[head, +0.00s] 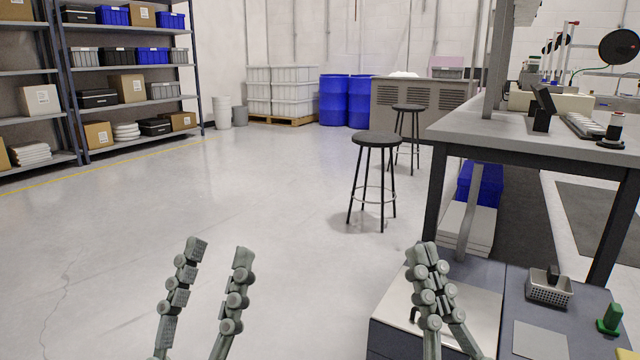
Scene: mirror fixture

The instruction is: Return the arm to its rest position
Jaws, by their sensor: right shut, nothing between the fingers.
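My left gripper (217,251) shows at the bottom left of the head view. Its two grey jointed fingers point up and stand well apart, with bare floor seen between them. It is open and empty. My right gripper (426,254) shows at the bottom right of the middle. Its fingertips are together and hold nothing that I can see. It appears in front of a low dark-topped surface with a white panel (475,300). The arms behind both grippers are mostly below the frame.
On the low surface are a small grey basket (549,290), a green object (610,320) and a grey plate (540,341). A workbench (560,142) stands at the right. Two stools (376,140) (409,108) stand ahead. Shelves (70,77) line the left. The floor (250,190) between is clear.

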